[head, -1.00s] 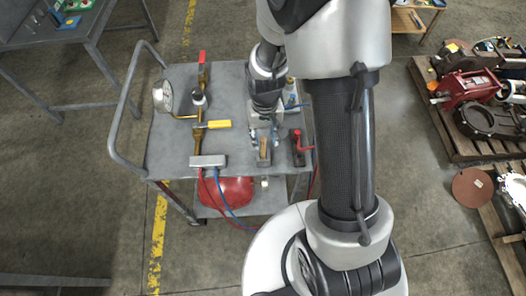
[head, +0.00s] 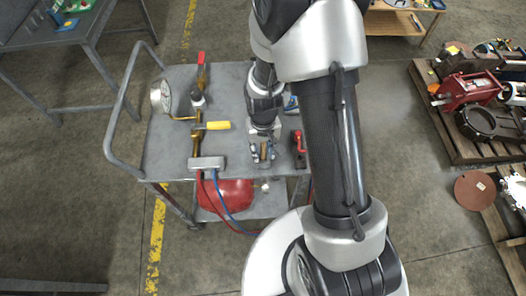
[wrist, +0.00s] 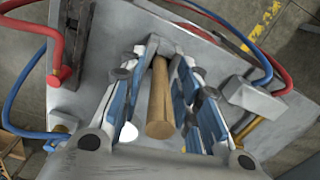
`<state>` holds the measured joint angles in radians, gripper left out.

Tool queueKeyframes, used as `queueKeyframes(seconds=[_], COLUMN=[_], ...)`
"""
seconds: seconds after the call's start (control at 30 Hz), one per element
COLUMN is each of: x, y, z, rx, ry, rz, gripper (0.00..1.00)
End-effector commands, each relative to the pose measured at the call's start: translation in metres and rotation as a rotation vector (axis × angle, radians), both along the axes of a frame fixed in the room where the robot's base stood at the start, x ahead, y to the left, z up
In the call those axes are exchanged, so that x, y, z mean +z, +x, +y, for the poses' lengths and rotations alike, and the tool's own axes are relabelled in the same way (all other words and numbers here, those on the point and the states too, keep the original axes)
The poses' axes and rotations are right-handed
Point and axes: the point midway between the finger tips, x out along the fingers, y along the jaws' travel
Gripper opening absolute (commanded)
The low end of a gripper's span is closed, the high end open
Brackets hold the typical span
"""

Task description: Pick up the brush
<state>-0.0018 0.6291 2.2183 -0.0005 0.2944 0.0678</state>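The brush (wrist: 160,100) shows in the wrist view as a thick, round wooden handle pointing toward the camera, with a grey part at its far end. I cannot make out bristles. My gripper (wrist: 168,62) has one blue-padded finger on each side of the handle, with gaps beside it, so it looks open around the brush. In the head view my gripper (head: 262,152) is low over the front of the grey cart top (head: 226,108), and the brush is mostly hidden between its fingers.
A red clamp-like tool (head: 298,141) stands close right of my gripper. To the left are a brass pipe with valves (head: 197,145), a yellow handle (head: 218,125) and a gauge (head: 161,95). Red and blue hoses (head: 213,195) hang at the cart's front. A loaded pallet (head: 462,150) lies right.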

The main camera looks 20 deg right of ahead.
Motion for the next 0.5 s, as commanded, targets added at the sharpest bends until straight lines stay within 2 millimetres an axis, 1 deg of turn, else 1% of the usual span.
queueKeyframes(seconds=[0.03, 0.4, 0.5], x=[0.0001, 0.0002, 0.0002], y=[0.0001, 0.0001, 0.0001], z=[0.0000, 0.0000, 0.0000], rx=[0.000, 0.000, 0.000], ry=[0.000, 0.000, 0.000], rz=[0.000, 0.000, 0.000], gripper=[0.24, 0.00, 0.00])
